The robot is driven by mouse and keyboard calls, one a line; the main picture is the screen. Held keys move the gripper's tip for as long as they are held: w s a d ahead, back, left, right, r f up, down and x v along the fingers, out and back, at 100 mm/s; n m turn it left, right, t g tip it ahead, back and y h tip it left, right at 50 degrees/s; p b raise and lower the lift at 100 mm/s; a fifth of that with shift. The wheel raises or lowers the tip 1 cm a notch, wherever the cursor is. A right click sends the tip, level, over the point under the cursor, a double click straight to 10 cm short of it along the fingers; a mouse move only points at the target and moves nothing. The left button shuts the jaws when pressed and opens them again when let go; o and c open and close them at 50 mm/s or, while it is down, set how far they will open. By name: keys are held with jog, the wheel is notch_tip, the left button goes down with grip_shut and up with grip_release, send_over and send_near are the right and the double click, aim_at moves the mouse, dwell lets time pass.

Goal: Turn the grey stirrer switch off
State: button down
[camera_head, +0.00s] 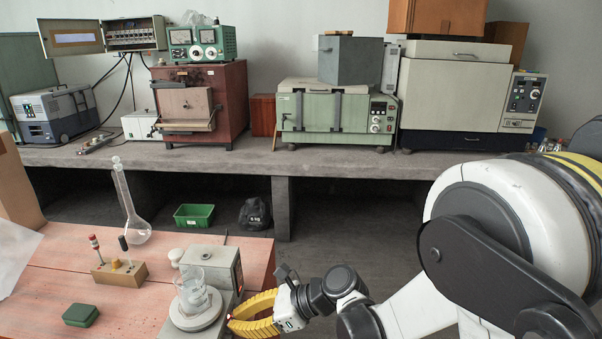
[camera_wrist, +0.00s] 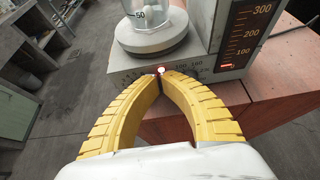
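The grey stirrer (camera_head: 228,262) stands at the right end of the pink-topped table, with a glass beaker (camera_head: 194,292) on its round plate (camera_head: 196,314). In the wrist view the stirrer's front panel (camera_wrist: 125,79) shows dial marks and a tall scale reading 100 to 300. A small red and white part, perhaps the switch (camera_wrist: 161,69), shows right at my fingertips; whether they touch it I cannot tell. My gripper (camera_head: 233,325) has yellow fingers, and in the wrist view its tips (camera_wrist: 161,76) meet, with nothing visibly held.
On the table are a long-necked flask (camera_head: 138,230), a wooden block with posts (camera_head: 120,272) and a green box (camera_head: 80,314). A concrete bench (camera_head: 330,162) with ovens and instruments stands behind. The floor right of the table is open.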

jog(key=shift+s, duration=0.1)
dwell(0.4)
jog(key=shift+s+r, duration=0.1)
jog(key=shift+r, duration=0.25)
jog(key=d, duration=0.6)
jog(key=shift+s, duration=0.2)
